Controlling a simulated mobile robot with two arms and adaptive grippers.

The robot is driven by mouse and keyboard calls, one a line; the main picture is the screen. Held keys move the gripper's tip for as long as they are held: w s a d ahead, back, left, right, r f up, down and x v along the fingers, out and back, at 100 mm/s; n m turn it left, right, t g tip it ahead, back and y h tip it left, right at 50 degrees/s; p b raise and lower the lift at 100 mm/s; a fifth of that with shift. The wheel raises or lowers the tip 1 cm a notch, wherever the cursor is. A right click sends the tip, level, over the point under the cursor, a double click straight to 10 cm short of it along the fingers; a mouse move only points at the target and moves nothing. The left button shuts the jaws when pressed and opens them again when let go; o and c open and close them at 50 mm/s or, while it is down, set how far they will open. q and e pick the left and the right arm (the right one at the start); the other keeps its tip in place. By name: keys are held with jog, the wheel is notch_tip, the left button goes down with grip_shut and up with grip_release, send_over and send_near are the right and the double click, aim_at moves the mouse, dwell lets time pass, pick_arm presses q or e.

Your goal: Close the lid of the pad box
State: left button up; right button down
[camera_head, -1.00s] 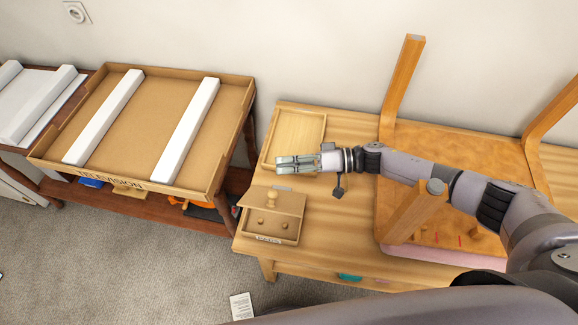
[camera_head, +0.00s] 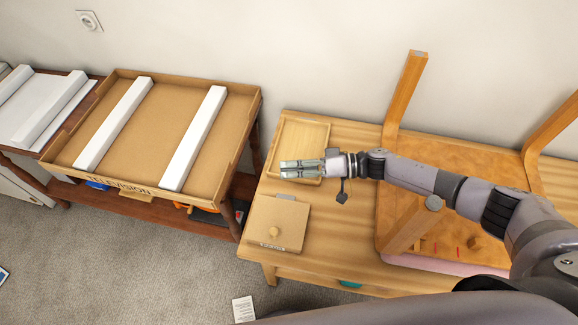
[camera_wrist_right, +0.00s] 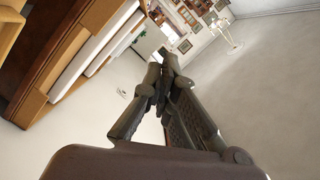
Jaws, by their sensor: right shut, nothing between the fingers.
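The pad box (camera_head: 272,246) is a small light-wood box near the left front corner of the wooden table, with a dark label on its front edge. Its lid (camera_head: 280,212) lies down flat over the box, with a round knob near the front, and the inside is hidden. My left gripper is not in view.
A shallow wooden tray (camera_head: 324,148) lies behind the box. An upturned wooden stool or small table (camera_head: 462,170) with legs up fills the table's right side. A television carton (camera_head: 155,117) with white foam bars stands left on a dark stand, across a gap.

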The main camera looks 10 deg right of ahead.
pick_arm(q)
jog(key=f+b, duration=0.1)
jog(key=b, duration=0.1)
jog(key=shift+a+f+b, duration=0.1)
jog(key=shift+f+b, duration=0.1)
jog(key=shift+b, duration=0.1)
pick_arm(e)
jog(key=s+d+r, duration=0.3)
jog(key=d, duration=0.6)
jog(key=shift+s+r, duration=0.25)
jog(key=shift+s, duration=0.1)
